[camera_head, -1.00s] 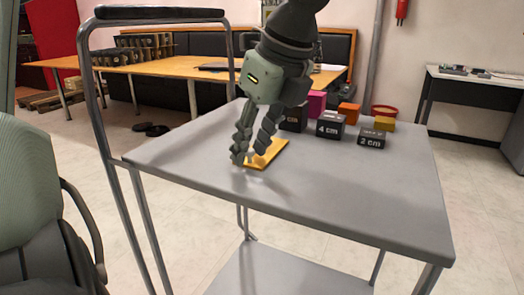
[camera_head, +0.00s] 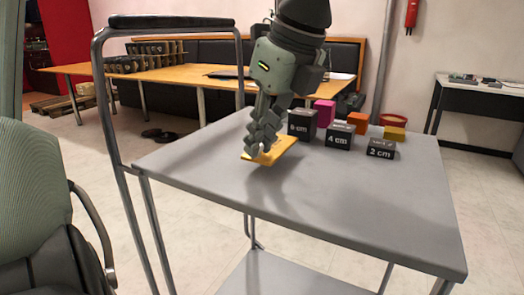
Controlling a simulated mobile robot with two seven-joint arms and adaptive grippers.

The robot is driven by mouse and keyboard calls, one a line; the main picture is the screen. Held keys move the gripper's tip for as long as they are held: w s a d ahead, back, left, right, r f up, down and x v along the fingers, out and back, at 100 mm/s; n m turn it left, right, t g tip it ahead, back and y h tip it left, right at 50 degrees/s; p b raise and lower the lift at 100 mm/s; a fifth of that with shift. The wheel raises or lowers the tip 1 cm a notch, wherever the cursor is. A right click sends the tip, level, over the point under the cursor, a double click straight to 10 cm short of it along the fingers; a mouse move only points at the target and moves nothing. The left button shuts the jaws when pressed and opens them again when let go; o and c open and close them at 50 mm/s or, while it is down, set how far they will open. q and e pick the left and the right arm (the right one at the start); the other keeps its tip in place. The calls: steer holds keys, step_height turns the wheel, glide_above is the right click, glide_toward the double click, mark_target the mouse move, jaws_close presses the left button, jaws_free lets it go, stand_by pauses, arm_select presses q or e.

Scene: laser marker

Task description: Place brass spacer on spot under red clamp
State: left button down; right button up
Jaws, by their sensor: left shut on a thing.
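The brass spacer looks like a flat golden-yellow plate (camera_head: 283,150) at the far left part of the grey cart top. My left gripper (camera_head: 258,152) reaches down from above, with its fingers closed together on the left part of the plate. The fingers hide some of the plate. Whether the plate touches the cart top or is slightly off it is hard to tell. No red clamp or marked spot can be made out. My right gripper is not in view.
Dark blocks labelled 6 cm (camera_head: 302,125), 4 cm (camera_head: 339,137) and 2 cm (camera_head: 381,149) stand along the cart's back right. The cart top's front (camera_head: 330,205) is clear.

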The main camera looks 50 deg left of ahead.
arm_select(q)
steer(key=s+a+r, duration=0.4)
steer(key=s+r, duration=0.4)
steer(key=s, duration=0.3)
steer(key=shift+r, duration=0.2)
